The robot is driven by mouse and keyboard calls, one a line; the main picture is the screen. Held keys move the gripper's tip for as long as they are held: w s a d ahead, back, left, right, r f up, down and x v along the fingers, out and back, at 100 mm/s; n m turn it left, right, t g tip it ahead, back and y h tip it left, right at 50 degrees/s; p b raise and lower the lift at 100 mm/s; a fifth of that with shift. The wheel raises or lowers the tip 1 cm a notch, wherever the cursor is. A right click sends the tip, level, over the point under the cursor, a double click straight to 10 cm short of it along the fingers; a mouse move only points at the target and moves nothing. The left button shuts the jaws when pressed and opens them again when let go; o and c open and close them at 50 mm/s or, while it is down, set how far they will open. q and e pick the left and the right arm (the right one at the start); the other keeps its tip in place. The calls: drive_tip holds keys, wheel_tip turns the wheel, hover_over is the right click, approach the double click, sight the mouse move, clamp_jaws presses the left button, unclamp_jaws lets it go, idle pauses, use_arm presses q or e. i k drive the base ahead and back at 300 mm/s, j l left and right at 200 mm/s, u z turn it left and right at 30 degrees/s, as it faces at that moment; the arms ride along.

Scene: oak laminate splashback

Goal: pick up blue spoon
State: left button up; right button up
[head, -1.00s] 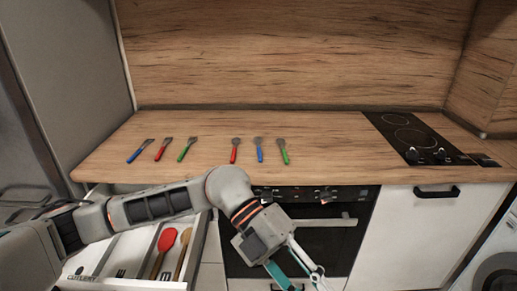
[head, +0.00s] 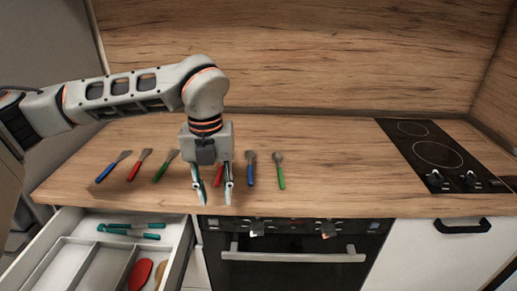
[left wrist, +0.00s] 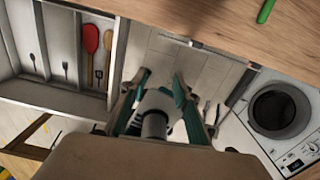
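The blue spoon (head: 250,170) lies on the wooden counter, handle towards the front edge, between a red-handled spoon (head: 219,182) and a green-handled spoon (head: 280,172). My left gripper (head: 213,198) points down at the counter's front edge, just left of the blue spoon and in front of part of the red one. Its two teal fingers are apart with nothing between them. They also show open in the left wrist view (left wrist: 160,82). The blue spoon cannot be made out there. My right gripper is not in view.
Another blue-handled utensil (head: 112,168) lies at the counter's left, with red (head: 139,165) and green (head: 165,166) ones. An open drawer (head: 62,222) below holds teal-handled items (head: 130,231) and a red spoon (head: 140,274). A black hob (head: 440,155) is at right.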

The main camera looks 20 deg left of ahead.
sight(250, 154)
drive_tip(key=i, duration=0.85)
